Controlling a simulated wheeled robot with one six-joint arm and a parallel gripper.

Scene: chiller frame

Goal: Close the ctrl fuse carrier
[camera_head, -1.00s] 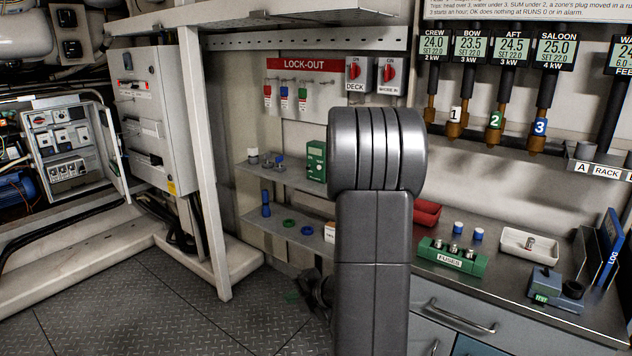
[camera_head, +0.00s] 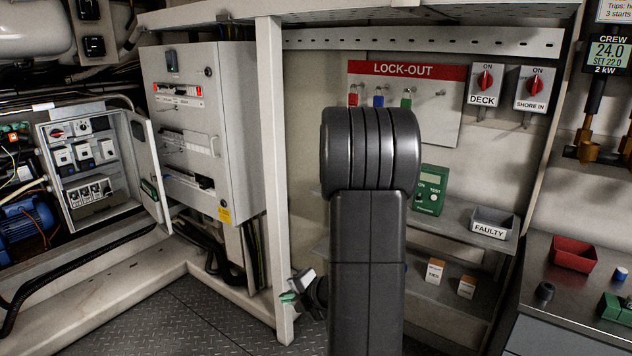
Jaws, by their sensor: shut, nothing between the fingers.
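The open electrical box (camera_head: 48,150) stands at the left with its door (camera_head: 150,165) swung out to the right. Inside are a red rotary switch, a middle row of white-faced modules and a lower row of small carriers (camera_head: 90,192). Their labels are too small to read, so I cannot tell which one is ctrl or how it sits. My gripper (camera_head: 288,297) shows low in the middle, partly hidden behind my arm. It is shut and empty, well to the right of the box and apart from it.
A grey cabinet (camera_head: 205,130) and a white post (camera_head: 273,180) stand between the box and my arm. A pale ledge (camera_head: 90,270) runs below the box. Shelves and a lock-out board (camera_head: 405,72) are to the right. Dark floor plate (camera_head: 190,325) is clear in front.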

